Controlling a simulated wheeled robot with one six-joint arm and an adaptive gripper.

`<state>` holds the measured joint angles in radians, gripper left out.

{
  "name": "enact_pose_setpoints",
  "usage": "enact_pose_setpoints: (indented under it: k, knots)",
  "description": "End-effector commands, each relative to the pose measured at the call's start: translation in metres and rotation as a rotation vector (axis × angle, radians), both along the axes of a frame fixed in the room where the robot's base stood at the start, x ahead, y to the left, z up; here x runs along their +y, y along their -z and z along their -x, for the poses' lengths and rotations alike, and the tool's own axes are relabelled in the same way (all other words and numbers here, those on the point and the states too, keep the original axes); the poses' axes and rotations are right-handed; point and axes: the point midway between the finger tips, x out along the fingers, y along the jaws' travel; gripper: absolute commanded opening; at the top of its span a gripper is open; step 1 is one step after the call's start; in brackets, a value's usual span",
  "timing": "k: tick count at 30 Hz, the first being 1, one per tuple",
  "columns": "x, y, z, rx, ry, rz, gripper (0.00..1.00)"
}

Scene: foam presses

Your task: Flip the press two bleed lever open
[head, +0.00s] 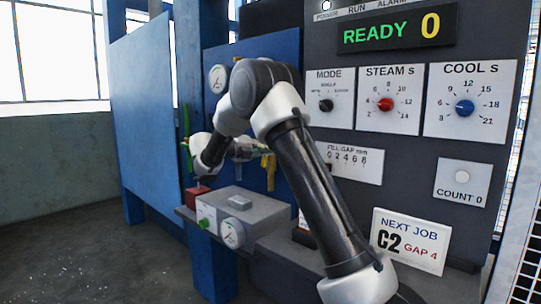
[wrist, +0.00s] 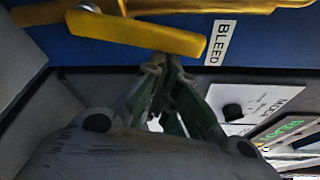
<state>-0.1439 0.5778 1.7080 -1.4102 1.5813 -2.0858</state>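The yellow bleed lever (wrist: 140,34) crosses the upper part of the wrist view, beside a white label reading BLEED (wrist: 220,43). In the head view a yellow handle (head: 269,171) hangs down on the blue press front, partly behind my arm. My gripper (wrist: 162,66) has its dark green fingers drawn together to a narrow point, with nothing seen between them. Its tips are right by the lever's lower edge; I cannot tell whether they touch it. In the head view the gripper is small and partly hidden by my arm.
The control panel with the MODE dial (head: 326,106), red steam dial (head: 385,104) and blue cool dial (head: 464,107) stands to the right. Open floor (head: 80,240) lies left.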

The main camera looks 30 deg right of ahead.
Motion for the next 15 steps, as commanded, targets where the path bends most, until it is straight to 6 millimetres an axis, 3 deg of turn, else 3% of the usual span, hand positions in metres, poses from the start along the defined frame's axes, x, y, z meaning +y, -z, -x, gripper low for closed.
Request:
enact_pose_setpoints:
  k: [15]
  knots:
    - [0.0037,-0.0097,-0.0103,-0.003,-0.002,0.000,0.00]
